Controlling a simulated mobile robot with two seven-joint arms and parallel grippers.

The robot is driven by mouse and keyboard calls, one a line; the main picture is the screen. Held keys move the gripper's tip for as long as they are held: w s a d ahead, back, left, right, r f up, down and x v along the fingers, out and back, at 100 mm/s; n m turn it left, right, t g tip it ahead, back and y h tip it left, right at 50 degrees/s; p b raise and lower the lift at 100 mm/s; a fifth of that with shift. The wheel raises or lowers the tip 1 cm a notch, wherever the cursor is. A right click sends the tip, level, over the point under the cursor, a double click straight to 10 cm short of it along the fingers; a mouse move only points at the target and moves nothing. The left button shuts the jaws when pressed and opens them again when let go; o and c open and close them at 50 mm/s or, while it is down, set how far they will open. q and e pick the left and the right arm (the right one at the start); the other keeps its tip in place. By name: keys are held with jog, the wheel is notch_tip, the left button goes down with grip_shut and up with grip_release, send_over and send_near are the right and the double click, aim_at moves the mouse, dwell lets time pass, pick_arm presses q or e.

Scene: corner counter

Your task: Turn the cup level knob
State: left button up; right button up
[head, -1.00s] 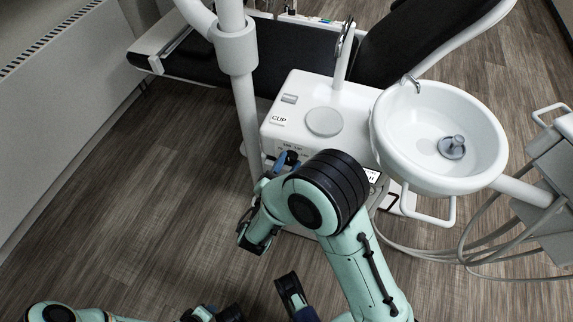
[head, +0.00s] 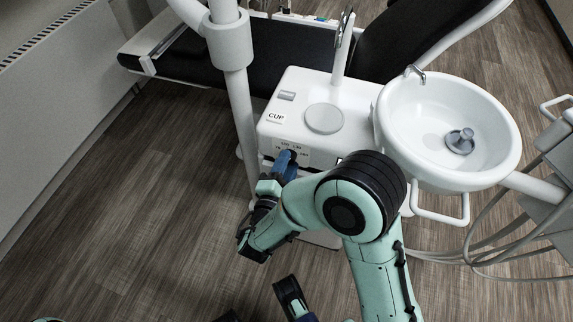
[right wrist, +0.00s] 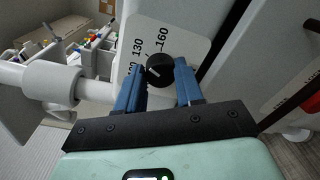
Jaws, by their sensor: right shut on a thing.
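The cup level knob (right wrist: 160,70) is a small round black knob with a light pointer mark, on a pale number plate (right wrist: 172,34) in the right wrist view. The numbers 130 and 160 are readable beside it. The mark appears to point toward the lower left. My right gripper (right wrist: 159,68) has its blue fingers on either side of the knob, shut on it. In the head view, my right gripper (head: 284,166) is against the front of the white unit and hides the knob.
The white unit (head: 352,112) has a CUP label, a round pad (head: 324,118) and a basin (head: 404,128) on its right. A white pole (head: 241,120) stands close to the left of my right gripper. The floor at left is clear.

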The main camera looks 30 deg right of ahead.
dwell(0.3)
jog(key=o, duration=1)
jog(key=shift+o, duration=0.2)
pick_arm(q)
jog(key=shift+t, duration=0.5)
jog(key=w+r, duration=0.1)
jog(key=w+p, duration=0.1)
jog(key=w+r, duration=0.1)
jog(key=shift+d+r, duration=0.25)
jog(key=shift+r, duration=0.05)
pick_arm(e)
jog(key=v, duration=1.3)
jog(key=shift+s+a, duration=0.2)
